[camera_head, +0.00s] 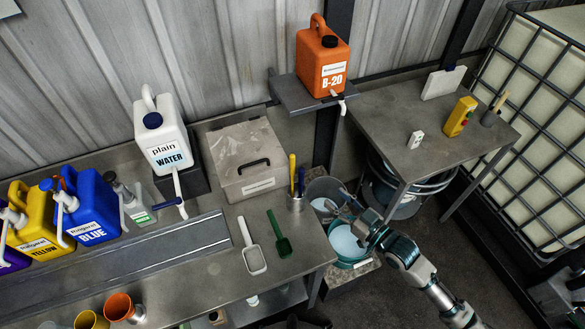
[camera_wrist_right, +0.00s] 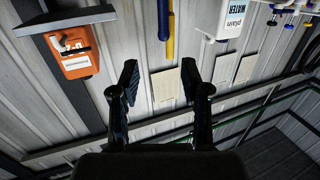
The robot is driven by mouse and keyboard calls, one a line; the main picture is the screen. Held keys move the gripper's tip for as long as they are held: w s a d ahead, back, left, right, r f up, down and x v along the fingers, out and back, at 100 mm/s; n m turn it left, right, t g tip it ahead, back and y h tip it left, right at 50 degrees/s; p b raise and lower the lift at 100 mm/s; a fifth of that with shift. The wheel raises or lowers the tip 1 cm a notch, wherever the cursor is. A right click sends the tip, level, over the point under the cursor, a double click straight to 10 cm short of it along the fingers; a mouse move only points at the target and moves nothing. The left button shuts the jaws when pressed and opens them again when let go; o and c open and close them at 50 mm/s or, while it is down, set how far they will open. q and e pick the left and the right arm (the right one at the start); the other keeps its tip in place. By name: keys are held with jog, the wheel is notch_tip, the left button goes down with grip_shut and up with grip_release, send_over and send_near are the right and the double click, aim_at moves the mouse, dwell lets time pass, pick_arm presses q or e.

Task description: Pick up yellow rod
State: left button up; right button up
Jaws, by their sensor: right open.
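The yellow rod (camera_head: 292,172) stands upright beside a blue rod (camera_head: 301,180) in a small metal cup (camera_head: 296,204) near the bench's right edge. My right gripper (camera_head: 339,200) is open and empty, a short way right of the cup and apart from it. In the right wrist view the open fingers (camera_wrist_right: 162,82) frame the wall, and the yellow rod (camera_wrist_right: 169,44) shows beyond and between them, with the blue rod (camera_wrist_right: 164,20) next to it. The cup does not show clearly there. My left gripper is not in view.
Buckets (camera_head: 350,243) are below my right gripper. An orange B-20 canister (camera_head: 322,62) sits on a shelf above.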

notch_tip(320, 180, up, 3)
jog(key=a+y, duration=0.1)
jog(key=a, duration=0.1)
jog(key=p, duration=0.3)
send_near(294, 164)
jog(key=shift+n, duration=0.3)
jog(key=x, duration=0.5)
jog(key=shift+w, duration=0.2)
jog(key=shift+w+a+f, duration=0.1)
jog(key=shift+a, duration=0.25)
jog(key=p+x, duration=0.1)
jog(key=x, duration=0.3)
jog(key=shift+w+a, duration=0.15)
jog(key=shift+w, duration=0.1)
jog(key=shift+w+a, duration=0.15)
jog(key=shift+w, duration=0.1)
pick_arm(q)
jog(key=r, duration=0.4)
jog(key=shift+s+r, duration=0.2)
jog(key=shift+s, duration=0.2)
pick_arm(e)
grip_shut()
